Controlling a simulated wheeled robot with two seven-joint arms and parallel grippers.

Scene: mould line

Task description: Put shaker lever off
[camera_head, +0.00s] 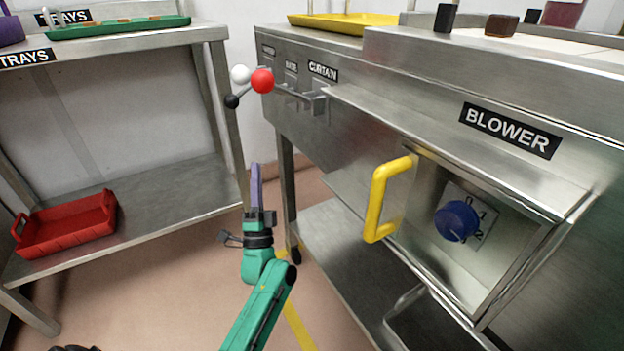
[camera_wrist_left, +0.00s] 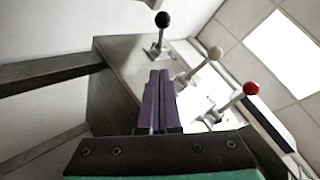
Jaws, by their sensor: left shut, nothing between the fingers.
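Three levers stick out from the left end of the steel machine's front. One has a black knob (camera_head: 231,101), one a white knob (camera_head: 240,74) and one a red knob (camera_head: 262,80). The black knob sits lowest in the head view. Of the labels above, only CURTAIN (camera_head: 323,71) reads clearly, so I cannot tell which lever is the shaker's. My left gripper (camera_head: 256,172), with purple fingers, is shut, empty and below the knobs, touching none. In the left wrist view its fingers (camera_wrist_left: 158,80) point toward the black (camera_wrist_left: 162,19), white (camera_wrist_left: 215,53) and red (camera_wrist_left: 250,88) knobs.
A yellow handle (camera_head: 388,198) juts out beside a recess with a blue dial (camera_head: 456,221) under the BLOWER label (camera_head: 510,130). A steel table (camera_head: 130,40) at left holds a green tray (camera_head: 120,29); a red tray (camera_head: 68,226) lies on its lower shelf. Open floor lies between.

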